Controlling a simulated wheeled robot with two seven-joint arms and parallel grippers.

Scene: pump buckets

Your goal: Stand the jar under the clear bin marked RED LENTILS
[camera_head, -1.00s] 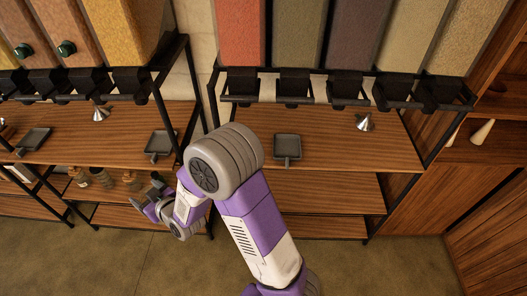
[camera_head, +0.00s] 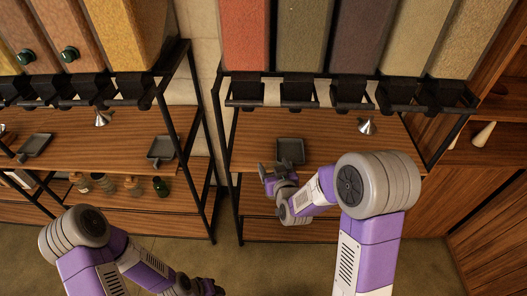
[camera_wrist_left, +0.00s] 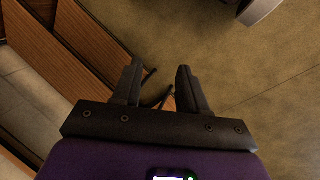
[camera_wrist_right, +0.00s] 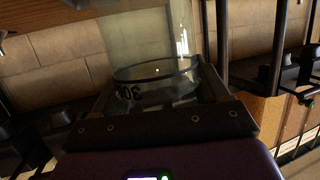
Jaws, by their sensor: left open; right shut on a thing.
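My right gripper (camera_head: 276,172) is at the front of the right rack's wooden shelf, below the bins. In the right wrist view it is shut on a clear glass jar (camera_wrist_right: 150,48) with a dark band and partly legible print. The jar is hard to make out in the head view. An orange-red filled bin (camera_head: 244,35) is leftmost on the right rack, up and left of this gripper; no RED LENTILS label is readable. My left gripper (camera_head: 205,288) is low at the bottom edge of the head view. Its fingers (camera_wrist_left: 160,75) are apart and empty.
A dark tray (camera_head: 290,151) lies on the right shelf (camera_head: 335,150), just behind my right gripper. A metal funnel (camera_head: 367,126) stands to its right. Black dispensers (camera_head: 297,91) hang above on a rail. Several bottles (camera_head: 133,186) stand on the left rack's lower shelf.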

